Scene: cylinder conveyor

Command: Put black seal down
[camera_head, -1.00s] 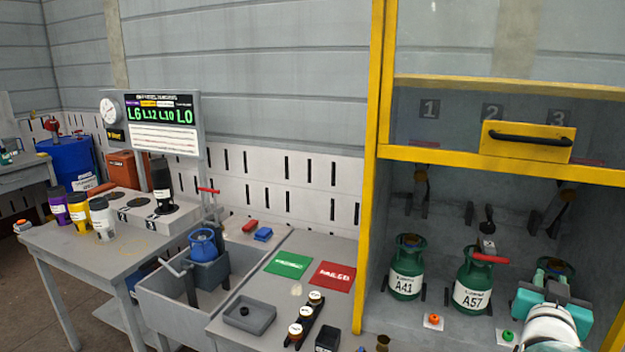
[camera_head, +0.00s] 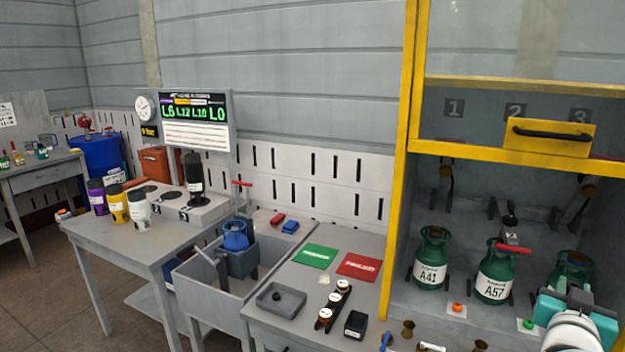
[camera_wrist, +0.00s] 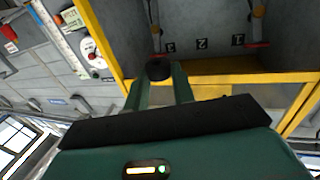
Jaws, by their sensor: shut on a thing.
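My gripper (camera_wrist: 159,78) is shut on a small, round black seal (camera_wrist: 158,69), held between the tips of its two green fingers in the wrist view. In the head view my gripper (camera_head: 575,312) is at the lower right, in front of the yellow-framed cabinet, and the held seal cannot be made out there.
Green cylinders A41 (camera_head: 431,258) and A57 (camera_head: 495,273) stand in the cabinet with its yellow frame (camera_head: 401,150). A green mat (camera_head: 315,256) and a red mat (camera_head: 359,267) lie on the bench. A sink (camera_head: 200,289) holds a blue cylinder (camera_head: 235,236).

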